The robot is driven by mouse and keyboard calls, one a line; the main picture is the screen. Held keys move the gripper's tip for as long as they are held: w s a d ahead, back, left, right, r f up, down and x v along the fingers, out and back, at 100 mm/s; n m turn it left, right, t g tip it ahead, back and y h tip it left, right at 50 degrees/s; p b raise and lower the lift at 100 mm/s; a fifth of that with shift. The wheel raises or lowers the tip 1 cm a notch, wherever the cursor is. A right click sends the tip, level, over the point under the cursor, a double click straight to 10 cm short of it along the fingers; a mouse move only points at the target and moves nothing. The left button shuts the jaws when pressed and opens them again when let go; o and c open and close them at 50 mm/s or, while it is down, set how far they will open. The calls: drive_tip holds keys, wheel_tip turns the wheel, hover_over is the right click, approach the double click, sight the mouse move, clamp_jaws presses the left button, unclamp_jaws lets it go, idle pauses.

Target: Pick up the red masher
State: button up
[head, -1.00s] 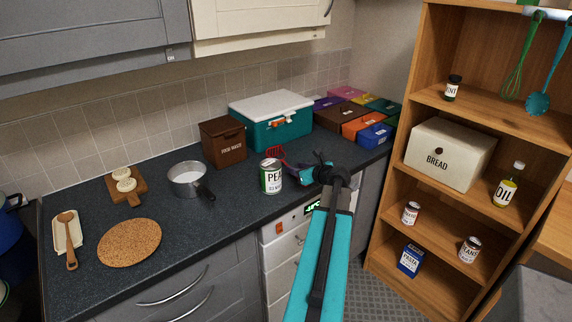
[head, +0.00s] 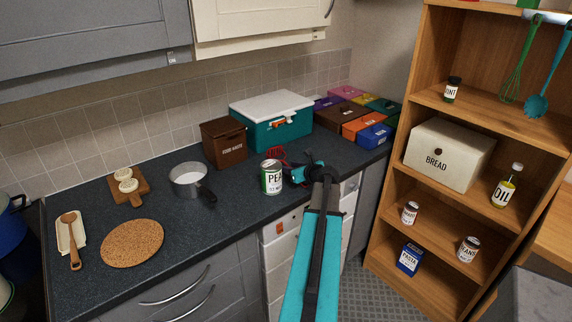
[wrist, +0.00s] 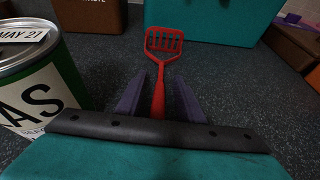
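The red masher (wrist: 164,44) lies on the dark counter, its slotted head pointing away from me in the wrist view. Its handle runs back toward me between the two dark purple fingers of my gripper (wrist: 160,98). The fingers are apart, one on each side of the handle, with a gap showing beside it. The near end of the handle is hidden behind my wrist. In the head view the masher's head (head: 276,152) shows behind the pea can, and my gripper (head: 294,174) is low over the counter just right of the can.
The pea can (head: 271,177) stands close to the left of my gripper; it also shows in the wrist view (wrist: 35,80). A brown food waste box (head: 224,143) and a teal box with white lid (head: 270,120) stand behind. Coloured boxes (head: 362,124) are at the back right.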

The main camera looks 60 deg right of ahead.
idle(0.5)
clamp_jaws()
drive_tip(key=shift+r, duration=0.1)
drive_tip(key=shift+r+b, duration=0.5)
drive_tip(key=shift+r, duration=0.85)
drive_tip(key=shift+s+a+r, duration=0.1)
drive_tip(key=shift+s+r, duration=0.05)
drive_tip(key=shift+r, duration=0.15)
drive_tip(key=s+a+r+b, duration=0.1)
drive_tip(key=s+a+b, duration=0.2)
drive_tip(key=s+a, duration=0.4)
drive_tip(key=s, duration=0.6)
drive_tip(key=shift+s+a+r+b, duration=0.2)
drive_tip(key=shift+s+r+b, duration=0.1)
drive_tip(key=shift+s, duration=0.1)
